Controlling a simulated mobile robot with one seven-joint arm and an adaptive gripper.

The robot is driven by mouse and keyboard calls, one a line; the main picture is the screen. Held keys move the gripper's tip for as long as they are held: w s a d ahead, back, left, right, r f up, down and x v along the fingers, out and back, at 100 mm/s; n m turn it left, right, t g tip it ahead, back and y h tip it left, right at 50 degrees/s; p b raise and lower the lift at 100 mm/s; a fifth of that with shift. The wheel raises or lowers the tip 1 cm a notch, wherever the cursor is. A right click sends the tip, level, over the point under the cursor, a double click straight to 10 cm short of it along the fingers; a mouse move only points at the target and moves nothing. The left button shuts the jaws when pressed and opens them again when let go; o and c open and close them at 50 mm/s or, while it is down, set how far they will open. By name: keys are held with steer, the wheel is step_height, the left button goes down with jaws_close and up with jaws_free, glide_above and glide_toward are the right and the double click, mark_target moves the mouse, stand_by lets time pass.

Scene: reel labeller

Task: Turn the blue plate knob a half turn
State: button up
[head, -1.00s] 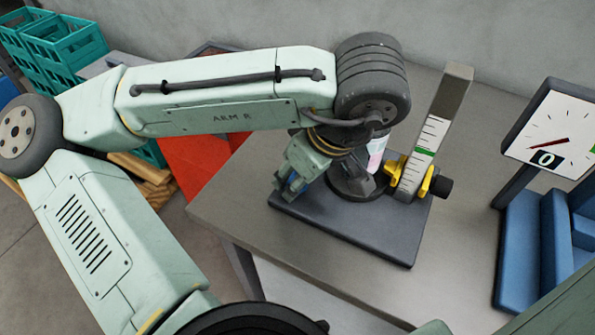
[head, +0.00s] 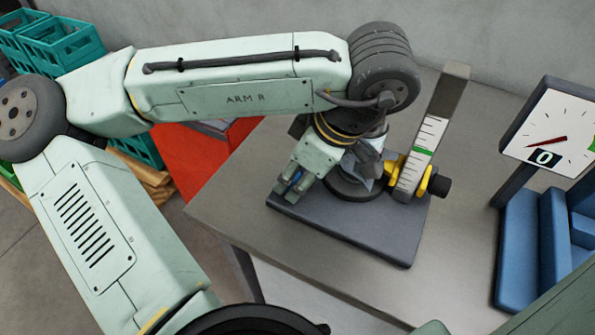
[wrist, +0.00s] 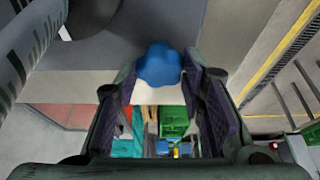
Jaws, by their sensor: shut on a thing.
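The blue plate knob (wrist: 159,66) shows in the wrist view between my gripper's two padded fingers. It has a rounded, lobed shape. My gripper (wrist: 161,90) is shut on it. In the head view my gripper (head: 289,187) reaches down at the left edge of the dark base plate (head: 375,234) of the labeller; the knob is mostly hidden there by the fingers. An upright post (head: 422,150) with a white scale and a green mark stands on the base plate, with a yellow clamp and black knob at its foot.
A dial gauge (head: 548,130) with a red needle and a "0" window stands at the right beside blue bins (head: 530,245). The grey table (head: 460,240) is clear in front of the plate. Teal crates (head: 62,45) and a red surface (head: 190,160) lie at the left.

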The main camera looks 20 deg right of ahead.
steer(key=o, duration=1.1)
steer(key=shift+o, duration=0.2)
steer(key=v, duration=1.2)
